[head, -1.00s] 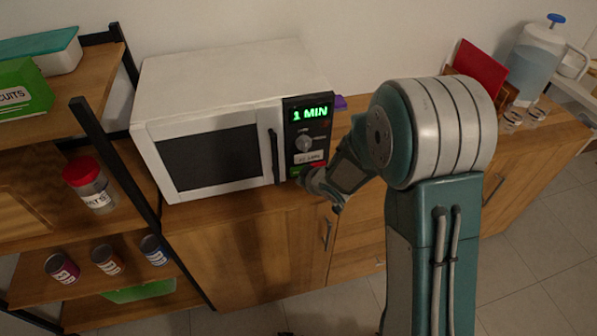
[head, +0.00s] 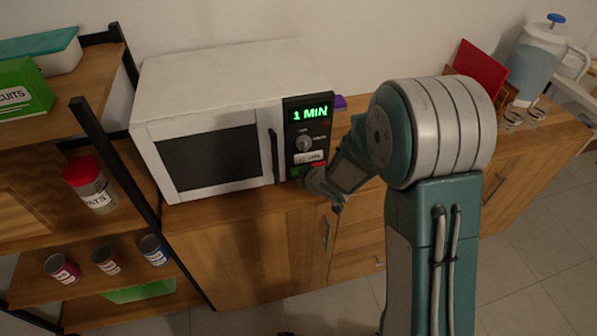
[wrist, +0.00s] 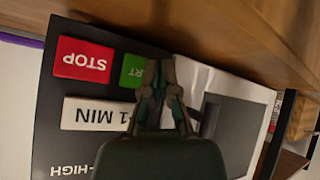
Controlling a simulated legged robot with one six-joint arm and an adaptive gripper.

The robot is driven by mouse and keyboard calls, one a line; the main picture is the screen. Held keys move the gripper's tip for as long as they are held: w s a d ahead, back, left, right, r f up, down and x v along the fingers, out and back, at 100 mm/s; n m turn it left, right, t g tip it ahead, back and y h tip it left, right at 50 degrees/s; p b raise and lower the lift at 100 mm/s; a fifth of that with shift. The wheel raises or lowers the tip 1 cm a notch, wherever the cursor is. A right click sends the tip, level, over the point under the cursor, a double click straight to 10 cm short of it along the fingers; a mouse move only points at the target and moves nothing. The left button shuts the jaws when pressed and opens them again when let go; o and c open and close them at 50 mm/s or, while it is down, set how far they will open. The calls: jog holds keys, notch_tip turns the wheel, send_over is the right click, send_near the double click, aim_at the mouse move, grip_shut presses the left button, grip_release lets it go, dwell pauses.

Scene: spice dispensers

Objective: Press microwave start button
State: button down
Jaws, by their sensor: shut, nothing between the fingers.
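The white microwave (head: 230,75) stands on the wooden cabinet, door closed, its display (head: 310,113) reading "1 MIN" in green. In the head view my gripper (head: 318,183) is at the panel's lower right.
The microwave's vertical door handle (head: 273,155) is left of the panel. A shelf unit on the left holds a red-lidded jar (head: 92,186) and several cans. A purple object (head: 340,102) lies behind the microwave's right side. A red board (head: 479,72) and a pitcher (head: 535,65) stand far right.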

dwell(0.4)
jog(key=shift+w+a, duration=0.1)
jog(key=shift+w, duration=0.25)
jog(key=shift+w+a, duration=0.1)
jog(key=shift+w, duration=0.25)
dwell(0.8)
jog(key=shift+s+r, duration=0.1)
jog(key=shift+s+d, duration=0.25)
jog(key=shift+s, duration=0.4)
jog(key=s, duration=0.2)
jog(key=s+d, duration=0.1)
jog(key=s, duration=0.1)
jog(key=shift+s+d, duration=0.2)
jog(key=shift+s, duration=0.2)
dwell(0.6)
